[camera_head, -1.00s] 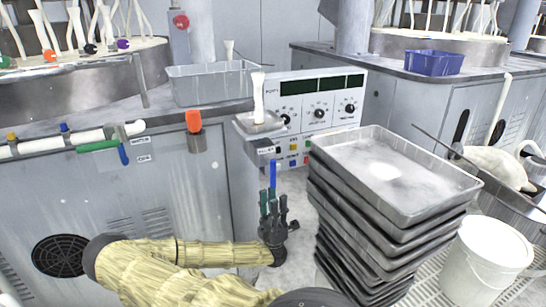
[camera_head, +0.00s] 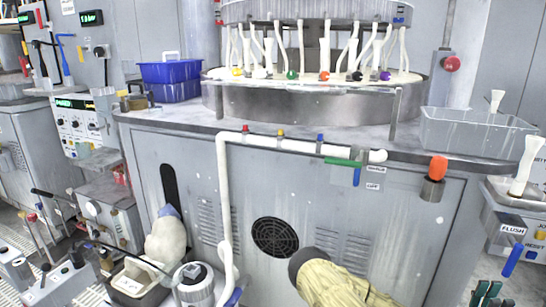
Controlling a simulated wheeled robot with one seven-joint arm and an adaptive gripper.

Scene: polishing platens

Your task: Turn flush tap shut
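The panel at the right edge carries a FLUSH label (camera_head: 512,230) with a blue lever (camera_head: 513,260) below it, hanging at a slant down to the left. My gripper (camera_head: 487,288) is at the bottom right edge, just below and left of the lever's lower end. Its dark green fingertips point up and look apart, with nothing seen between them. The frame edge cuts off the rest of it. I cannot tell whether it touches the lever.
A grey cabinet (camera_head: 400,225) with a round vent fills the middle. An orange-topped holder (camera_head: 434,180) sticks out at its right. A grey tub (camera_head: 475,133) and blue bins (camera_head: 170,80) stand on the bench. A bucket and bottles crowd the lower left.

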